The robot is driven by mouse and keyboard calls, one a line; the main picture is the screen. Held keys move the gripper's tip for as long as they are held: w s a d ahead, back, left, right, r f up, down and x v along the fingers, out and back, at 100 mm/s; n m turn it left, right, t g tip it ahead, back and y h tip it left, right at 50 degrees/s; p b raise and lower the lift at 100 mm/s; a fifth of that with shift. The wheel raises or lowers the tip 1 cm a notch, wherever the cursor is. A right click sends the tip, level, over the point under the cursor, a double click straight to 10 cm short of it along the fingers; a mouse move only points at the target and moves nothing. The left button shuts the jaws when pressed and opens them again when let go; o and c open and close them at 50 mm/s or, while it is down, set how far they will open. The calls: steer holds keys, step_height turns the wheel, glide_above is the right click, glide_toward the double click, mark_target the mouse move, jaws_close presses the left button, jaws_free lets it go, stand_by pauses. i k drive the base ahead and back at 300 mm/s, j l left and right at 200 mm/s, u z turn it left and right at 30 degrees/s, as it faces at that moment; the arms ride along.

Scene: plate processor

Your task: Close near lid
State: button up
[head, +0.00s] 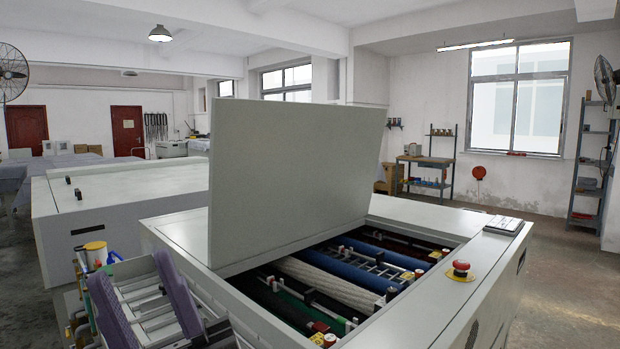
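The near lid (290,180) is a large, flat, light grey panel on the near machine (440,295). It stands raised and tilted, with its top edge well above the machine. The machine's bay is uncovered to the right of the lid. Rollers show inside: a white one (330,285), a blue one (378,264) and a dark one toward the front. The lid hides part of the bay and of the machine's far side. I cannot make out my gripper in the head view.
A red emergency button (461,268) and a flat control panel (503,225) sit on the machine's right top. Floor at the right (570,290) is clear.

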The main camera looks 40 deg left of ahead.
mark_target(281, 172)
steer(key=k+j+z, duration=0.1)
steer(key=j, duration=0.55)
steer(key=k+j+z, duration=0.1)
steer(key=j, duration=0.6)
steer(key=k+j+z, duration=0.1)
steer(key=j, duration=0.55)
steer(key=k+j+z, duration=0.1)
steer(key=j, duration=0.55)
steer(key=k+j+z, duration=0.1)
steer(key=k+j, duration=0.15)
steer(key=j, duration=0.35)
steer(key=k+j+z, duration=0.1)
steer(key=j, duration=0.5)
steer(key=k+j+z, duration=0.1)
steer(key=k+j, duration=0.2)
steer(key=j, duration=0.3)
steer(key=k+j+z, duration=0.1)
steer(key=j, duration=0.5)
steer(key=k, duration=0.1)
